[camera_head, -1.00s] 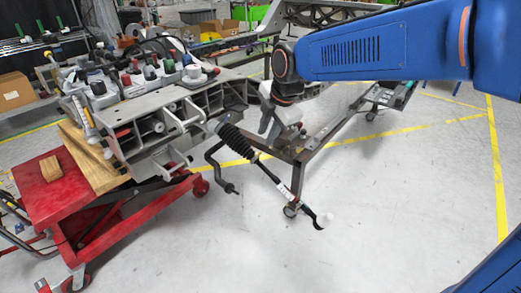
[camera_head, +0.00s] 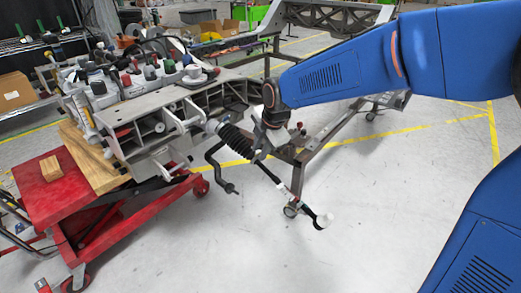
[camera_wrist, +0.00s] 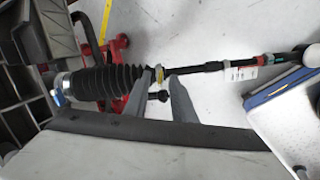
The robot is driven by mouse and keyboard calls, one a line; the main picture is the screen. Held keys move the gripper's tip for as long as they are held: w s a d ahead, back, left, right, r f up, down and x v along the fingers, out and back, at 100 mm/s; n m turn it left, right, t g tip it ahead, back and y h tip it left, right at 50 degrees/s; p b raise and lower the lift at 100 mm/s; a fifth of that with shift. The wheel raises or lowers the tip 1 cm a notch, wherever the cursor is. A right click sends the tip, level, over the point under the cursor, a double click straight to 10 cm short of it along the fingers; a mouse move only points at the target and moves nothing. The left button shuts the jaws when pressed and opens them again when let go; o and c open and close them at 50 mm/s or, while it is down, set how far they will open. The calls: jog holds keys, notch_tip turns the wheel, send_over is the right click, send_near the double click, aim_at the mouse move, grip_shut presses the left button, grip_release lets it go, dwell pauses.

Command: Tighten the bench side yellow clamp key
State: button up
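The tie rod carries a black ribbed boot (camera_head: 235,139), which also shows in the wrist view (camera_wrist: 102,82). In the head view my gripper (camera_head: 260,153) is beside the boot's lower right end, and the key is too small or hidden there.
The rod (camera_head: 293,197) runs down right to a white-capped end (camera_head: 323,220). A grey metal fixture (camera_head: 160,125) with several parts stands on a red cart (camera_head: 50,200). A dark frame (camera_head: 310,160) stands behind my gripper. The floor at right is clear.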

grip_shut()
